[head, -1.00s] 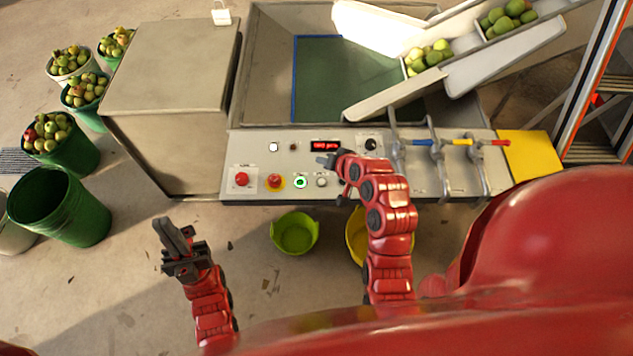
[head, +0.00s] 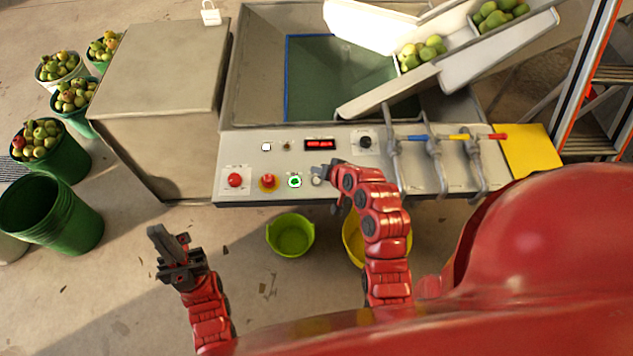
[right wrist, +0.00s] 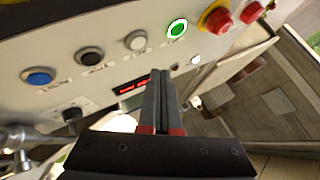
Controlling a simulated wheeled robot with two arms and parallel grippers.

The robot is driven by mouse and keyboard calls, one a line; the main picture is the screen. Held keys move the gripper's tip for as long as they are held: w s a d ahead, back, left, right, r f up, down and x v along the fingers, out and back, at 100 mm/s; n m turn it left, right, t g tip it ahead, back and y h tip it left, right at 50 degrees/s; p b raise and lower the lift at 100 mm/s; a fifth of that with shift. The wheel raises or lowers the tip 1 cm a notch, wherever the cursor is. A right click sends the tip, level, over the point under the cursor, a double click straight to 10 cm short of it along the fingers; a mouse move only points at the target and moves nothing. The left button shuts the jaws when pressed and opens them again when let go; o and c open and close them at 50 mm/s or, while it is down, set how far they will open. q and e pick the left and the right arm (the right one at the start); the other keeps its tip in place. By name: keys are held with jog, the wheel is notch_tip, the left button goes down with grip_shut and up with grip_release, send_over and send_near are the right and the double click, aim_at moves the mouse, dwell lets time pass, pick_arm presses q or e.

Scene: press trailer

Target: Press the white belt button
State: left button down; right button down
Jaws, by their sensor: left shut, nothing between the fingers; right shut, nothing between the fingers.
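The white button (head: 316,181) is on the sloped control panel, just right of the green-lit button (head: 295,181). In the right wrist view the white button (right wrist: 136,40) lies between the green-lit button (right wrist: 177,28) and a black button (right wrist: 90,57). My right gripper (head: 316,171) is shut and empty over the panel, close to the white button and partly overlapping it in the head view. My left gripper (head: 156,231) is shut and empty, over the floor left of the panel.
Two red buttons (head: 235,180) (head: 269,181) sit left of the green one. A red display (head: 320,144) and a dark knob (head: 365,142) are above. Levered pipes (head: 433,160) stand to the right. A green tub (head: 290,235) is on the floor below the panel.

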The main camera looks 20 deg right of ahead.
aim_at(317, 181)
jog(key=shift+f+b, duration=0.7)
jog(key=shift+f, duration=0.8)
jog(key=shift+f, duration=0.1)
dwell(0.7)
jog(key=shift+f+b, duration=0.3)
jog(key=shift+b, duration=0.05)
